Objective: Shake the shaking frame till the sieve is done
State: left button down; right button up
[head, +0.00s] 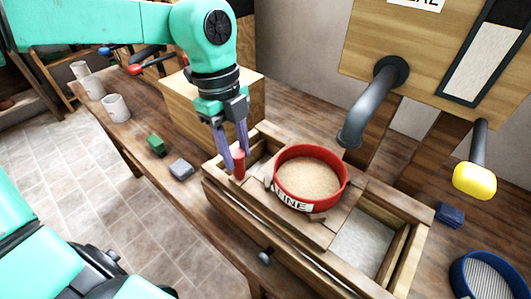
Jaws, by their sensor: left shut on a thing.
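The shaking frame (320,234) is a wooden slide set across a long wooden box. A red upright handle (239,169) stands at the left end of the frame. My left gripper (234,160) comes down from above, its purple fingers shut on this handle. My right gripper is out of view.
A grey pipe spout (352,128) hangs just behind the sieve. A yellow-ended lever (473,181) is at right, above a blue sieve (484,276) and a blue block (450,215). White mugs (116,108), a green block (156,145) and a grey block (181,169) stand left.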

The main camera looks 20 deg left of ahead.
pick_arm(q)
jog(key=w+a+p, duration=0.2)
jog(key=a, duration=0.7)
jog(key=shift+w+a, duration=0.2)
jog(key=shift+w, duration=0.2)
jog(key=s+d+b, duration=0.1)
jog(key=d, duration=0.2)
jog(key=s+d+b, duration=0.1)
jog(key=d, duration=0.2)
jog(key=d+b, duration=0.1)
jog(key=d, duration=0.2)
jog(key=shift+s+d, duration=0.3)
jog(key=shift+s, duration=0.1)
